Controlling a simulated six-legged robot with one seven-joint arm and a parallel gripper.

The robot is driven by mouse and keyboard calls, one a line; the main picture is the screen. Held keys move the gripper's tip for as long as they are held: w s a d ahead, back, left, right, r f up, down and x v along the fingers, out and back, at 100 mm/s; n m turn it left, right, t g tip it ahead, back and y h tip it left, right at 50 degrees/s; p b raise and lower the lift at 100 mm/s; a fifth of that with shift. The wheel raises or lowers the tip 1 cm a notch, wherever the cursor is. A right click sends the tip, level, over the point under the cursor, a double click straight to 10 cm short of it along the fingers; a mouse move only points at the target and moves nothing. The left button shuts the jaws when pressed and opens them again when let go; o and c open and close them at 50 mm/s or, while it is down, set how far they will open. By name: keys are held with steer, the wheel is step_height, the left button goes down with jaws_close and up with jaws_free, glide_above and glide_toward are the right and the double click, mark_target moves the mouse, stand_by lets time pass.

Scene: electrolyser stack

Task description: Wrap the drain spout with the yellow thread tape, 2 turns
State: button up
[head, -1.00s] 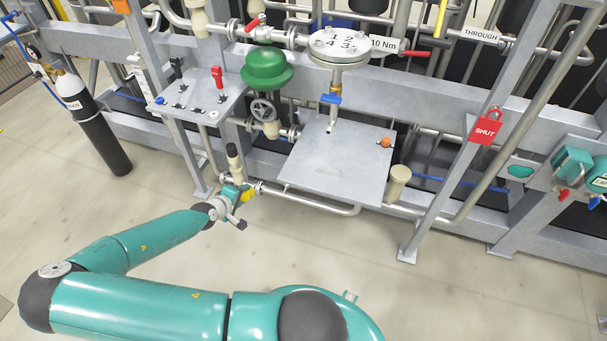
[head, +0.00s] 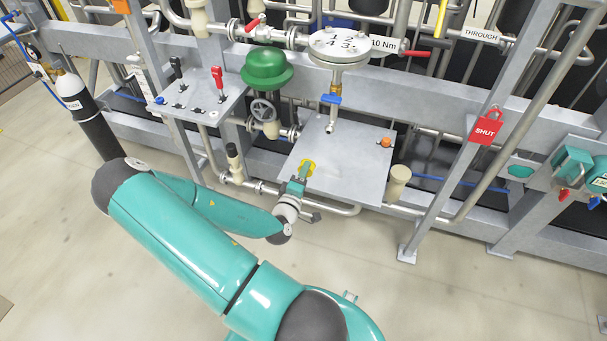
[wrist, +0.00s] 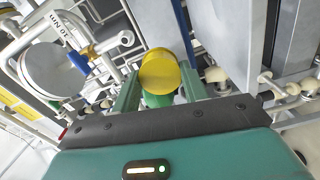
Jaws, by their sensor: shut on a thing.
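My gripper (head: 301,180) is shut on the yellow thread tape (head: 307,165). In the wrist view the tape roll (wrist: 160,72) sits between the two green fingers, its round yellow face towards the camera. The drain spout (head: 330,128) points down below a blue-handled valve (head: 331,98), over the grey plate. In the wrist view the spout (wrist: 122,40) shows its open pale end, left of and above the tape. The tape is apart from the spout, nearer to me and lower left of it in the head view. No tape is visible on the spout.
The grey plate (head: 340,175) lies below the spout, with an orange knob (head: 386,142) on it. A white numbered flange (head: 340,42) is above the valve. A green dome (head: 266,68) and handwheel (head: 263,109) stand to the left. A beige post (head: 398,178) stands right.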

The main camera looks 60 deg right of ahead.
stand_by(0.3)
steer(key=w+d, duration=0.1)
steer(key=d, duration=1)
steer(key=shift+w+d, duration=0.2)
steer(key=shift+w, duration=0.2)
stand_by(0.4)
